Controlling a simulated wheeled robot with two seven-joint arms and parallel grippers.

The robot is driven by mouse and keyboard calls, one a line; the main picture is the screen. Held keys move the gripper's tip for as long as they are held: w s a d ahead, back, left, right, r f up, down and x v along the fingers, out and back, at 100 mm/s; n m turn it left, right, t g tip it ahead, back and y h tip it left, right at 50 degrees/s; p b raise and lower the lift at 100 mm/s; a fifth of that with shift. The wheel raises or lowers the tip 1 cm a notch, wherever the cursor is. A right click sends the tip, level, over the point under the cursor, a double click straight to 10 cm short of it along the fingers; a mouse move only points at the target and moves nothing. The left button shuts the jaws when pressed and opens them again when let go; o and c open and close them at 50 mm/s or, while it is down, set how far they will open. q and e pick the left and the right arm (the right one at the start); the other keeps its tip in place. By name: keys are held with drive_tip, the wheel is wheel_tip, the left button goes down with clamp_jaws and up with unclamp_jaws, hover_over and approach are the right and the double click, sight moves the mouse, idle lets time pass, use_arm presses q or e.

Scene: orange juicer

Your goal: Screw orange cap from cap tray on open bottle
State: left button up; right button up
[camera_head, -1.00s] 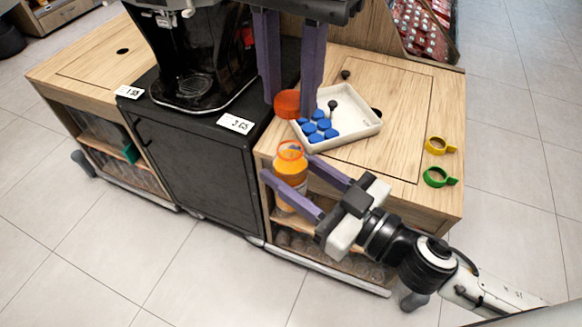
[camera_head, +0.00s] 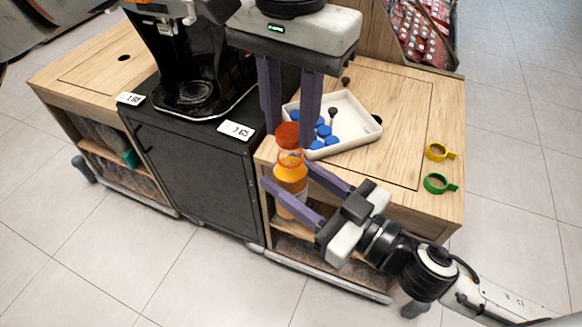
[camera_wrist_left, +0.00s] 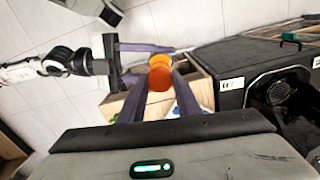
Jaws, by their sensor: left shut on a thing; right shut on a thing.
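My left gripper (camera_head: 287,137) points down and is shut on the orange cap (camera_head: 288,134). The cap is right above the open top of the orange juice bottle (camera_head: 290,181); whether they touch I cannot tell. My right gripper (camera_head: 290,186) is shut on the bottle's body from the right and holds it upright in front of the wooden counter. In the left wrist view the cap (camera_wrist_left: 163,79) lies between the purple fingers and covers part of the bottle (camera_wrist_left: 160,61). The white cap tray (camera_head: 353,126) holds blue caps (camera_head: 330,140), partly hidden by my left fingers.
The black juicer (camera_head: 190,60) stands on a dark cabinet (camera_head: 200,150) to the left. A yellow ring (camera_head: 437,152) and a green ring (camera_head: 438,184) lie at the right on the counter (camera_head: 400,110).

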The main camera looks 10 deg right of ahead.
sight(291, 183)
idle(0.4)
use_arm(q)
drive_tip(key=shift+f, duration=0.9)
drive_tip(key=shift+f, duration=0.55)
drive_tip(key=m, duration=0.6)
drive_tip(key=shift+m, duration=0.3)
drive_tip(key=o, duration=1)
